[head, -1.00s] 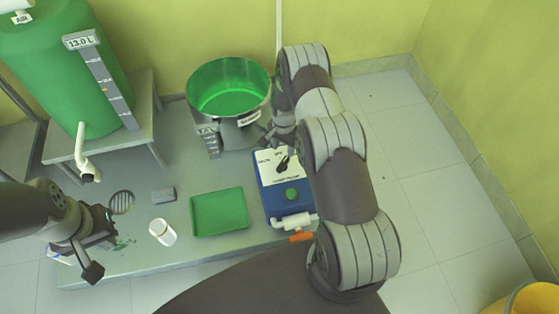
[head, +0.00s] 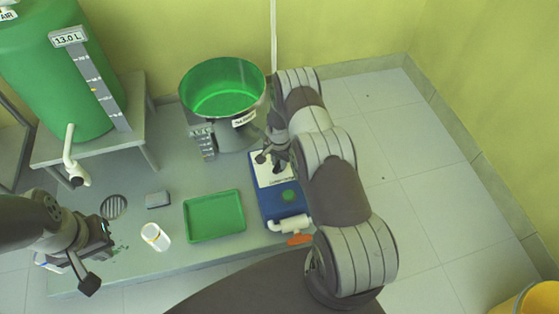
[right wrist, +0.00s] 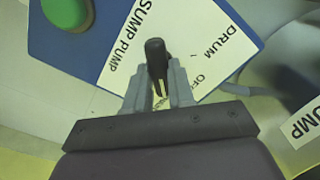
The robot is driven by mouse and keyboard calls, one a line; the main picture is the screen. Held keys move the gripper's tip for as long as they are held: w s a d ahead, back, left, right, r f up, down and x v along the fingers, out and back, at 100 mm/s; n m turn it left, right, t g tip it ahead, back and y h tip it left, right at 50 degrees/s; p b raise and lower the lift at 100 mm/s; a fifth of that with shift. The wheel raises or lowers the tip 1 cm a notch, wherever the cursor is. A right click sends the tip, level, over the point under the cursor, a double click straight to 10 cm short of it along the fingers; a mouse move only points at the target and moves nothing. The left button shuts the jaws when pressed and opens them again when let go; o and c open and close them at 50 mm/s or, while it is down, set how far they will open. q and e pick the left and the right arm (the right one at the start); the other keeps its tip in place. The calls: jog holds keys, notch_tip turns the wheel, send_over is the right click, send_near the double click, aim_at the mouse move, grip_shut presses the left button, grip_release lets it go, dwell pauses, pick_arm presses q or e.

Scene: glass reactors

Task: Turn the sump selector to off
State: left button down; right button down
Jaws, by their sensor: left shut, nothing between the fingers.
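The sump selector (right wrist: 156,58) is a black knob on a white label plate (right wrist: 112,72) of a blue box (head: 273,207). In the right wrist view it stands between the two grey fingers of my right gripper (right wrist: 158,85), which lie close along both sides. I cannot tell whether they press on it. The words SUMP PUMP, DRUM and a partly covered OFF show on the plate; where the knob points is unclear. In the head view my right gripper (head: 271,160) is over the plate and hides most of the knob. My left gripper (head: 106,246) is shut and empty at the far left.
A green-lined vessel (head: 223,90) stands behind.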

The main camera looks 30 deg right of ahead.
jog(key=shift+n, duration=0.3)
jog(key=n, duration=0.3)
jog(key=shift+n, duration=2.6)
jog(key=c, duration=1)
grip_release()
jog(key=shift+o, duration=0.2)
